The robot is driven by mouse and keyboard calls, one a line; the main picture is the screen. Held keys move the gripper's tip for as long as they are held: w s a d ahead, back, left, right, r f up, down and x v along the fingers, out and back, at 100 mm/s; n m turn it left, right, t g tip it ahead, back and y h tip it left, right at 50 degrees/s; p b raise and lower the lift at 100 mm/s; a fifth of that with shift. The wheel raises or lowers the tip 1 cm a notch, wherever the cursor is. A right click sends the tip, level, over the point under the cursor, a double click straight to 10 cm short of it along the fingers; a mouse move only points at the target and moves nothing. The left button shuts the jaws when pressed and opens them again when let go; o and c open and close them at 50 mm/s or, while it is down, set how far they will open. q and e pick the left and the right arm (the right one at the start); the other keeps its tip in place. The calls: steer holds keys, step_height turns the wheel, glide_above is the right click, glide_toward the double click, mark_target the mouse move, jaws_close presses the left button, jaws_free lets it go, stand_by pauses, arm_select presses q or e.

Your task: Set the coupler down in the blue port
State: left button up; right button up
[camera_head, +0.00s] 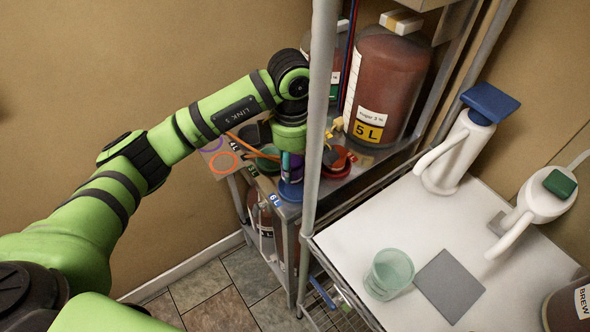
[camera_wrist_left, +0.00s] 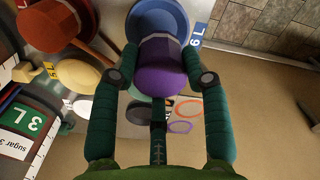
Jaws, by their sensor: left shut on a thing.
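The coupler also shows as a small purple patch in the head view (camera_head: 292,170), partly hidden by the gripper. The blue port (camera_wrist_left: 157,16) is round and lies directly beyond the coupler in the wrist view, beside a blue 6 L label. In the head view the blue port (camera_head: 290,191) sits just below the coupler, at the shelf's front corner. I cannot tell whether the coupler touches it. My right gripper is not in view.
A red port (camera_head: 338,162) with a hose fitting is right of the coupler, and a green port (camera_head: 266,157) is to its left. A large brown jug (camera_head: 387,85) labelled 5 L stands behind. A metal post (camera_head: 320,110) rises close by. A white table (camera_head: 350,240) is at right.

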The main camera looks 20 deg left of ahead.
mark_target(295, 175)
arm_select(q)
steer(key=shift+f, duration=0.3)
steer(key=f, duration=0.1)
steer(key=d+f+p, duration=0.1)
steer(key=f, duration=0.1)
steer(key=shift+a+f, duration=0.15)
steer(key=shift+a, duration=0.05)
steer(key=shift+f, duration=0.15)
steer(key=o, duration=1.3)
steer(key=shift+c, duration=0.2)
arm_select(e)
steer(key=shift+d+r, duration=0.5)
